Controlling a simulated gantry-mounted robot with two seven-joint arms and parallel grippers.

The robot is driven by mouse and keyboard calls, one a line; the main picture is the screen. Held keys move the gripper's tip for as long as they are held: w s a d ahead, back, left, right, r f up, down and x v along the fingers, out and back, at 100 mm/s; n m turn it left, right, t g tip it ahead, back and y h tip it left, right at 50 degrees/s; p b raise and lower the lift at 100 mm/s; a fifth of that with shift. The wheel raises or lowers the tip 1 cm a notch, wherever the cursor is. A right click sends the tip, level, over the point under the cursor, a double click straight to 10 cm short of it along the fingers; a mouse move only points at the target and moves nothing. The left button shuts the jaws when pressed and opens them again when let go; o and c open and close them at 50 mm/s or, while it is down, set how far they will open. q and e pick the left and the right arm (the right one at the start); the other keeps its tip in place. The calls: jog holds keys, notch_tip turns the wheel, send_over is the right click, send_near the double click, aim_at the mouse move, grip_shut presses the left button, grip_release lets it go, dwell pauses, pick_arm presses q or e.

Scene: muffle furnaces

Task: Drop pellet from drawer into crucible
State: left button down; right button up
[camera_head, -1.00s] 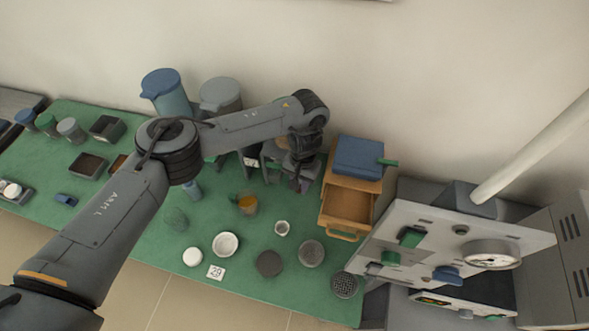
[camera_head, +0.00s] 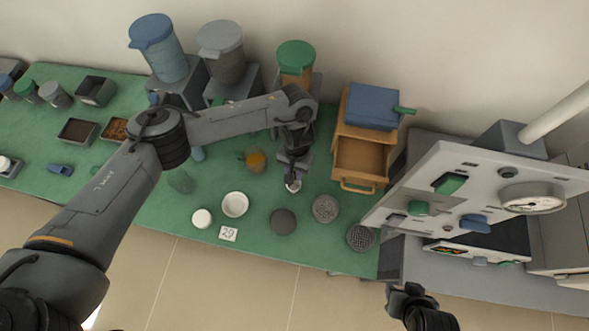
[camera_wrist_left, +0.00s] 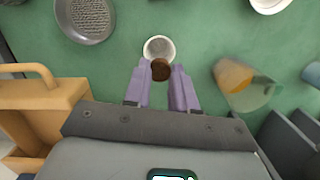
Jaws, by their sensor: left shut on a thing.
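My left gripper (camera_head: 294,178) is above the green table, over the small white crucible (camera_head: 293,187). In the left wrist view its purple fingers (camera_wrist_left: 161,74) are shut on a small brown pellet (camera_wrist_left: 160,69). The pellet overlaps the near rim of the open crucible (camera_wrist_left: 158,45) in that view; its height above it is hard to tell. The wooden drawer (camera_head: 362,157) is pulled out under a blue-topped box and looks empty. Part of my right arm's end (camera_head: 408,298) shows at the bottom; its jaws are unclear.
A beaker of orange liquid (camera_head: 255,161) stands left of the crucible. A white dish (camera_head: 235,204), dark disc (camera_head: 283,221) and grey mesh dish (camera_head: 325,208) lie in front. The furnace panel (camera_head: 475,195) is at the right. Lidded canisters stand behind.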

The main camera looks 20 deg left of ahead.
pick_arm(q)
jog(key=shift+f+b, duration=1.4)
jog(key=shift+b, duration=0.3)
jog(key=shift+f, duration=0.9)
jog(key=shift+p, duration=0.35)
jog(key=shift+p, duration=0.4)
jog(key=c, duration=0.8)
grip_release()
jog(key=shift+c, duration=0.2)
